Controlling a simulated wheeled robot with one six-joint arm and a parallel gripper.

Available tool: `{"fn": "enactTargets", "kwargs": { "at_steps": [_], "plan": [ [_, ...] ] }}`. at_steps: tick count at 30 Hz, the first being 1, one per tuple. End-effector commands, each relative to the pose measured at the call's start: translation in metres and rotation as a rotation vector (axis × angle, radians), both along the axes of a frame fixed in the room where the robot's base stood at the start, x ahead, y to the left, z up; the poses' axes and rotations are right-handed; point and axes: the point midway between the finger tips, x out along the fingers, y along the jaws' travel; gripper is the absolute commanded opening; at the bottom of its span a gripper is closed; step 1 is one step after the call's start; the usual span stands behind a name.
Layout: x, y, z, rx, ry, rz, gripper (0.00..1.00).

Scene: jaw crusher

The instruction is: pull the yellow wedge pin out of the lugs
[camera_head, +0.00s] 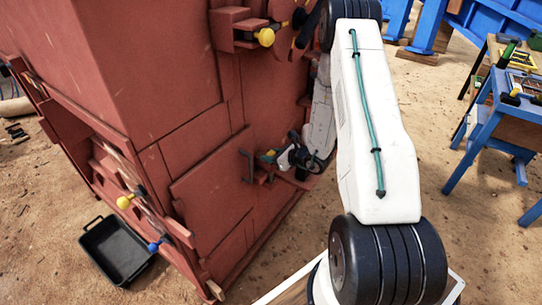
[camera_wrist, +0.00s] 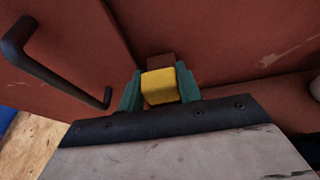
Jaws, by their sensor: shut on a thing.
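The yellow wedge pin (camera_wrist: 160,88) shows its blocky yellow end in the wrist view, between the two green fingers of my gripper (camera_wrist: 159,92). The fingers are shut on it from both sides. A red-brown lug (camera_wrist: 161,61) shows just behind the yellow end; how far the pin sits in the lugs is hidden. In the head view my gripper (camera_head: 270,156) is low at the red crusher's side, right of a dark bar handle (camera_head: 247,166). The pin is too small and covered to make out there.
The handle (camera_wrist: 55,68) also shows at left in the wrist view. Yellow-knobbed pins (camera_head: 266,38) and (camera_head: 124,202) and a blue-knobbed pin (camera_head: 154,246) stick out of the red crusher (camera_head: 180,80). A black tray (camera_head: 118,252) lies on the sand. Blue tool tables (camera_head: 478,115) stand at right.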

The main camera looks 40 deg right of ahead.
Motion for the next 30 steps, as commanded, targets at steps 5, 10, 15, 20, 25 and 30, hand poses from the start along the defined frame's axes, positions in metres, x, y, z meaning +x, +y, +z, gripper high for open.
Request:
{"fn": "enactTargets", "kwargs": {
  "at_steps": [5, 10, 15, 20, 25, 30],
  "plan": [
    [0.000, 0.000, 0.006, -0.001, -0.001, 0.000, 0.00],
    [0.000, 0.000, 0.013, 0.000, -0.001, 0.000, 0.00],
    [0.001, 0.000, 0.020, -0.001, -0.001, -0.001, 0.00],
    [0.000, 0.000, 0.026, -0.001, -0.001, 0.000, 0.00],
    [0.000, 0.000, 0.033, -0.001, -0.002, 0.001, 0.00],
    [0.000, 0.000, 0.040, 0.000, -0.002, 0.000, 0.00]
  ]
}}
